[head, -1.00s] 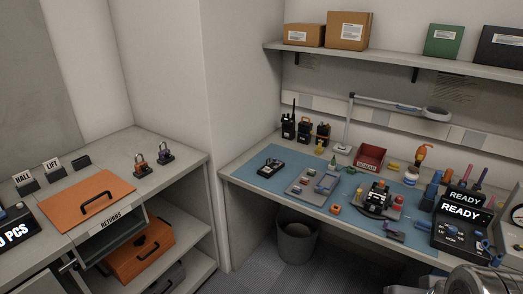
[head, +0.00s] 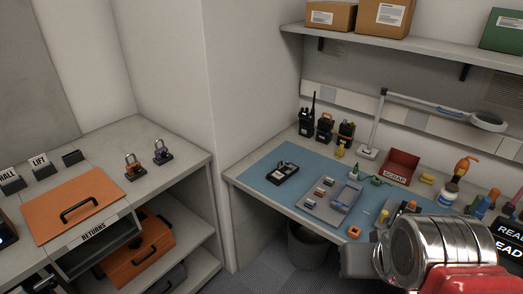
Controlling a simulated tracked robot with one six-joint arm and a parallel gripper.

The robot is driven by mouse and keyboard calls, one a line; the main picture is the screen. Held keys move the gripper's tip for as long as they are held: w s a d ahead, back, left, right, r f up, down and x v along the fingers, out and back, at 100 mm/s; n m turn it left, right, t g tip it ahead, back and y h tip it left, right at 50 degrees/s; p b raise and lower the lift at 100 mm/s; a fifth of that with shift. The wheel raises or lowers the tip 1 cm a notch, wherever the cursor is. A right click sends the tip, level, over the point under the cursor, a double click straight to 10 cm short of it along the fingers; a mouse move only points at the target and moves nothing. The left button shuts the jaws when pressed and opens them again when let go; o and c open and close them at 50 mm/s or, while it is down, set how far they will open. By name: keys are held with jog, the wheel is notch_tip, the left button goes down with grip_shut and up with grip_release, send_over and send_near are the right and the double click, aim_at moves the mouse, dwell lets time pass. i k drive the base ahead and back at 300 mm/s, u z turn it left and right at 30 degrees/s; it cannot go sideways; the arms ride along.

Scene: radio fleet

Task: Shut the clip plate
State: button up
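I cannot make out for certain which part is the clip plate at this size. A grey tray (head: 318,212) with small parts lies on the blue mat (head: 262,178) of the bench, and a blue piece (head: 347,195) shows at its right side. A black handheld device (head: 283,173) lies flat on the mat, left of the tray. A silver, rounded part of my arm with a red section fills the lower right and hides the bench's right front. My gripper's fingers do not show.
Several upright radios (head: 325,128) stand at the bench's back left. A grey waste bin (head: 307,245) is under the bench.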

aim_at(283, 165)
jog(key=u, duration=0.4)
jog(key=i, duration=0.85)
jog(key=u, duration=0.55)
jog(key=i, duration=0.6)
jog(key=u, duration=0.25)
